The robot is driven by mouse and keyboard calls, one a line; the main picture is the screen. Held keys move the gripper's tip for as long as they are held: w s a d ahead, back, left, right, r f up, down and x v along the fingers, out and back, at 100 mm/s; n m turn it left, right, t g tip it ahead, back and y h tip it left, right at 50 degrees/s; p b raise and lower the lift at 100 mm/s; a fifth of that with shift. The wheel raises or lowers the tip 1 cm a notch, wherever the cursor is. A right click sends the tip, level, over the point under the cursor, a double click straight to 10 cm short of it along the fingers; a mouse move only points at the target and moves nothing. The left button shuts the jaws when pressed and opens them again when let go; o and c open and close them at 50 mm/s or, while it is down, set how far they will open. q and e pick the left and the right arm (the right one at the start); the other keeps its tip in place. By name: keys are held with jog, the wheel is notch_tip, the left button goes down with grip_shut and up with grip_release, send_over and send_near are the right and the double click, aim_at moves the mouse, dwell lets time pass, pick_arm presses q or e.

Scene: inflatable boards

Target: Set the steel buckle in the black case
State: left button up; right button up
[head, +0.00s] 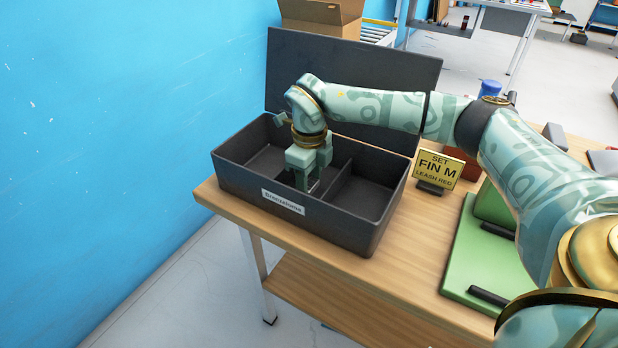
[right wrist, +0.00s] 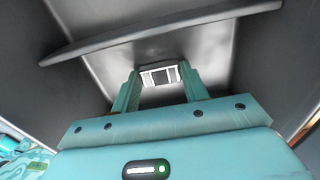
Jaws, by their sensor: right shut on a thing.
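The black case (head: 345,225) stands open on the wooden table, its lid (head: 350,70) raised at the back. My right gripper (head: 309,185) points down inside the case, just left of the visible divider (head: 340,182). It is shut on the steel buckle (right wrist: 160,75), a small silver rectangular frame with bars held between the fingertips in the right wrist view. In the head view the buckle is mostly hidden by the fingers and the case's front wall. I cannot tell whether it touches the case floor. My left gripper is not in view.
A yellow sign (head: 438,168) reading "SET FIN M LEASH RED" stands right of the case. A green board (head: 462,245) with black bars lies further right, partly behind my right arm. An open cardboard box (head: 322,17) is behind the lid. A blue wall (head: 110,130) rises at left.

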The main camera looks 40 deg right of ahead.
aim_at(309, 183)
jog(key=o, duration=1)
jog(key=shift+c, duration=0.2)
pick_arm(q)
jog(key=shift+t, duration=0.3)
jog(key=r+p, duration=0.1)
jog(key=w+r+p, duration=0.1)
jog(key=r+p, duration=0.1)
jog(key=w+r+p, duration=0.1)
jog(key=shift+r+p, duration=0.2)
jog(key=shift+p, duration=0.2)
pick_arm(e)
notch_tip(309, 183, up, 12)
jog(key=shift+r, duration=0.1)
